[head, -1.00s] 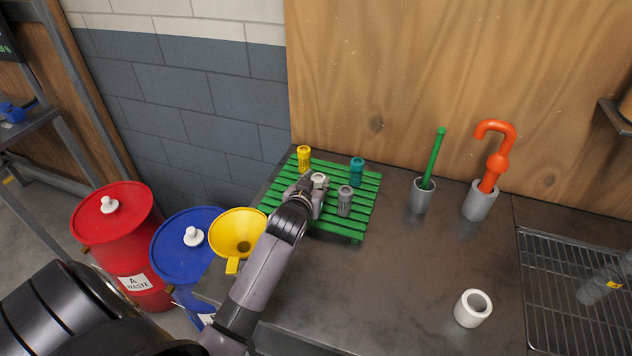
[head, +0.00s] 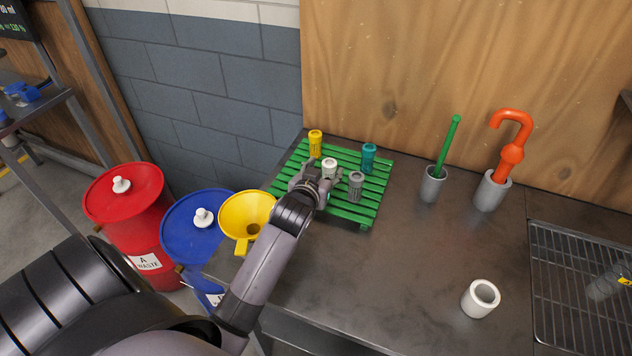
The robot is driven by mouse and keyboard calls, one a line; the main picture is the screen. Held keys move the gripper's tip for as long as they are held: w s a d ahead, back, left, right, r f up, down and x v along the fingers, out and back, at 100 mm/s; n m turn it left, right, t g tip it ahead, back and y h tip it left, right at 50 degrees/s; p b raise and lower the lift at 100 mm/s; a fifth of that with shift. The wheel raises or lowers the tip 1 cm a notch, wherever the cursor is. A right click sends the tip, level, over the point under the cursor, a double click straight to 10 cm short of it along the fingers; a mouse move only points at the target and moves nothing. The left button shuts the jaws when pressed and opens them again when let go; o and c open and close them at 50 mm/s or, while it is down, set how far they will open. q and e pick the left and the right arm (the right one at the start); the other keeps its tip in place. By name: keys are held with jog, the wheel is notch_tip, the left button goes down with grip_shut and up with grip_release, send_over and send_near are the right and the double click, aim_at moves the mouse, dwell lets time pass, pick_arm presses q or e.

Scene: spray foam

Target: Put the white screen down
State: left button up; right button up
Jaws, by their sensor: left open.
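The white screen (head: 329,168), a small white cylinder, stands upright on the green slatted rack (head: 350,212). My left gripper (head: 318,182) is open just in front and to the left of it, low over the rack. The fingers are small in view, and I cannot tell whether they touch the screen. A yellow cylinder (head: 315,143), a teal cylinder (head: 368,157) and a grey cylinder (head: 355,186) stand on the same rack around it. My right gripper is not in view.
A yellow funnel (head: 246,216) sits by a blue drum (head: 188,240), left of the bench. A red drum (head: 125,195) is farther left. Grey holders with a green rod (head: 448,147) and an orange handle (head: 512,150) stand right. A white ring (head: 480,298) is front right. The middle bench is clear.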

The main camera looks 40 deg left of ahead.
pick_arm(q)
jog(key=v, duration=0.9)
jog(key=shift+b, duration=0.45)
jog(key=shift+d, duration=0.1)
